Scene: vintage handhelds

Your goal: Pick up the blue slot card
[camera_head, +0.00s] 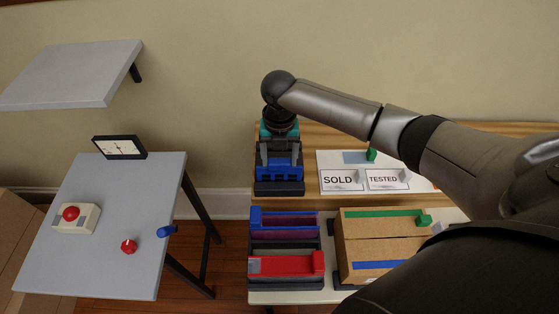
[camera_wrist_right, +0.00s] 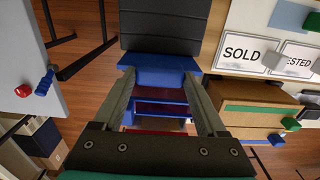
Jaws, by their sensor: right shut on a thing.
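My right gripper (camera_head: 279,160) reaches down over the back of the bench, its fingers on either side of a blue slot card (camera_head: 279,172). In the right wrist view the fingers (camera_wrist_right: 160,80) are shut on the card's wide blue end (camera_wrist_right: 158,66). A dark stand (camera_head: 279,189) lies under and in front of the card in the head view. I cannot tell whether the card touches it. Much of the card's lower part is hidden. My left gripper is not in view.
A slotted rack in front holds a red card (camera_head: 285,266) and a blue-tabbed piece (camera_head: 256,217). A cardboard box (camera_head: 385,228) with green and blue strips stands right of it. SOLD (camera_head: 340,180) and TESTED (camera_head: 384,180) labels lie behind. A grey table (camera_head: 100,260) with a red button (camera_head: 71,213) is at left.

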